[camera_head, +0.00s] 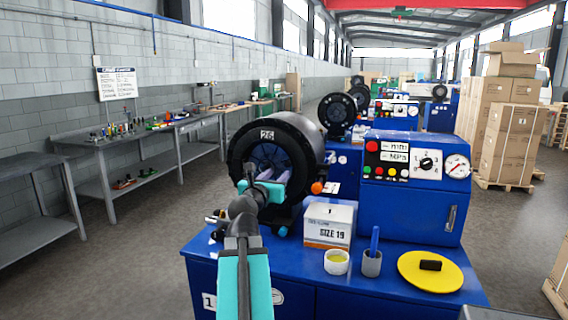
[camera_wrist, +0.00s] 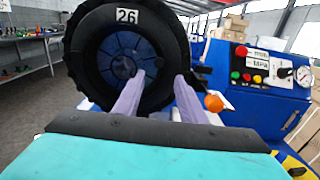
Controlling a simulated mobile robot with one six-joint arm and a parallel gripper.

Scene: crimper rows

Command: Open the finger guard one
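The nearest crimper head (camera_head: 305,135) is a dark drum with a black ring marked 26. Inside the ring is a round blue disc (camera_wrist: 112,48) with dark spots and a dark centre; it covers the opening and looks like the finger guard, shut. It is partly hidden in the head view. An orange ball knob (camera_head: 317,187) sits at the ring's lower right; it also shows in the wrist view (camera_wrist: 213,103). My gripper (camera_head: 272,182) is in front of the ring, left of the knob. Its two lavender fingers (camera_wrist: 160,80) are apart with nothing between them.
The blue bench (camera_head: 210,262) below the crimper carries a box (camera_head: 329,224) marked SIZE 19, a small tub (camera_head: 337,262), a grey cup (camera_head: 372,264) with a blue stick, and a yellow disc (camera_head: 430,271). A control cabinet (camera_head: 414,200) stands right. Open floor lies left.

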